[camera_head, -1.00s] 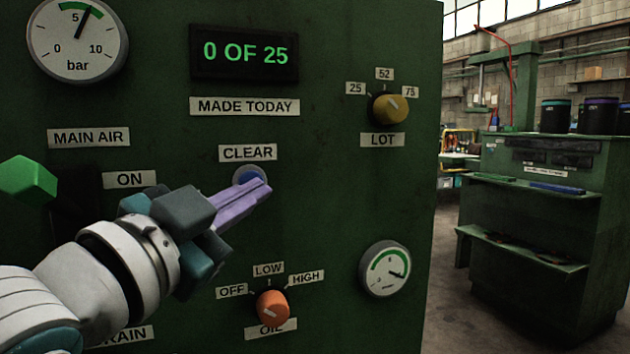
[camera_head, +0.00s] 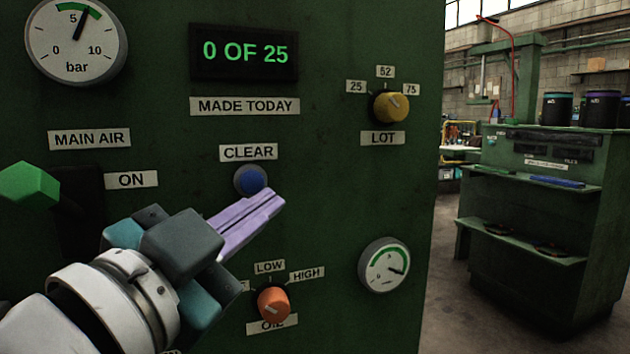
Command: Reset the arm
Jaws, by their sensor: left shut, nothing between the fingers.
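My left gripper (camera_head: 275,200) has purple fingers, shut with nothing between them. It stands in front of the green control panel (camera_head: 330,200), its tips just below and to the right of the blue CLEAR button (camera_head: 251,180). The button shows almost whole, and the fingers look apart from it. The display (camera_head: 245,52) above reads 0 OF 25. My right gripper is out of view.
The panel also carries a green-ended MAIN AIR lever (camera_head: 30,184), a yellow LOT knob (camera_head: 390,105), an orange OIL knob (camera_head: 273,303) and two gauges (camera_head: 77,40). A green shelved bench (camera_head: 545,230) stands at the right, with open floor before it.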

